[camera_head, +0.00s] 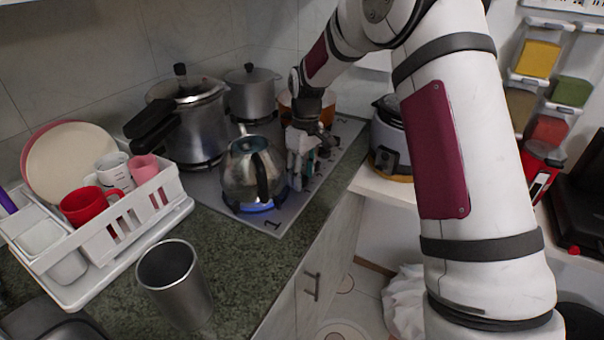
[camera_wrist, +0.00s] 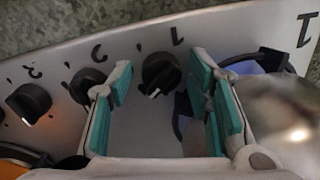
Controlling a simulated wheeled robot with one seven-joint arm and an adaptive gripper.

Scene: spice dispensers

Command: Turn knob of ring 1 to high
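The black ring 1 knob (camera_wrist: 160,75) sits on the grey stove panel beside a printed 1 in the wrist view. It has a pale pointer mark. My gripper (camera_wrist: 163,88) is open, with its two teal-padded fingers on either side of this knob. Gaps show between the knob and both pads in this view. In the head view my gripper (camera_head: 302,157) is low over the stove's right edge and hides the knob. A steel kettle (camera_head: 243,178) stands on ring 1, near the printed 1, with a blue flame (camera_head: 258,207) under it.
Steel pots (camera_head: 188,120) stand behind the kettle. A dish rack (camera_head: 150,215) and metal cup (camera_head: 175,285) stand on the counter.

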